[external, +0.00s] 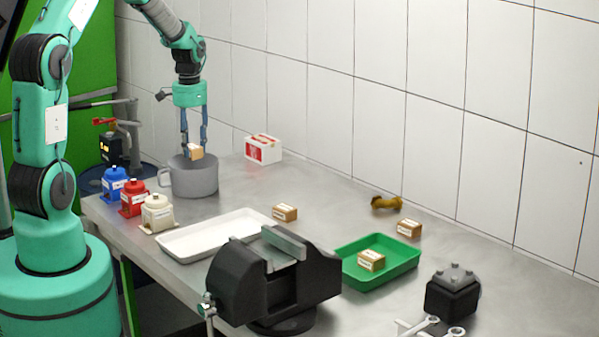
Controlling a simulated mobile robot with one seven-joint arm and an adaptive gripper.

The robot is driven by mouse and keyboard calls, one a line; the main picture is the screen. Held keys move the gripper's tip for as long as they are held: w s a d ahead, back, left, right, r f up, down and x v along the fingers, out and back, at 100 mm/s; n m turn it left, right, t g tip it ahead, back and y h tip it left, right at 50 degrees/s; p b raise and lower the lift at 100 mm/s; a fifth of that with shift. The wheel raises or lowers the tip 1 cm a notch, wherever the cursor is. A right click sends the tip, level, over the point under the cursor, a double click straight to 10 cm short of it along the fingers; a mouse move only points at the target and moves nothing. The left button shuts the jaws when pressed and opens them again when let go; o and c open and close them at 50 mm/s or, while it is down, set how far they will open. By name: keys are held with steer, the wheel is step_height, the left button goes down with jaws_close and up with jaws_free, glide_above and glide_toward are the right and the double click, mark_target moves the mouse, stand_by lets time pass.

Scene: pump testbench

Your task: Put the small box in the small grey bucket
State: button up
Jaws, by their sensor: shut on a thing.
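A small cardboard box (196,152) is between the fingers of my gripper (194,149). The gripper points down and is shut on the box at the mouth of the small grey bucket (196,181). The box shows above the bucket's near rim. I cannot tell whether its lower part is inside the rim. The bucket stands upright on the bench, with its handle on the left.
Blue, red and cream pumps (157,213) stand left of the bucket. A white tray (208,234), a black vice (270,281) and a green tray (377,263) holding a similar box are nearer. Other small boxes (285,212) lie on the bench. A red-white carton (263,148) stands by the wall.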

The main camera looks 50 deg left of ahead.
mark_target(193, 159)
steer(key=shift+f+b, duration=0.3)
steer(key=shift+f, duration=1.9)
steer(key=shift+f, duration=0.1)
steer(key=shift+f+b, duration=0.45)
steer(key=shift+f, duration=1.95)
steer(key=shift+f, duration=0.1)
steer(key=o, duration=1.1)
step_height(193, 159, up, 12)
steer(key=shift+r+p, duration=0.1)
steer(key=shift+p, duration=0.95)
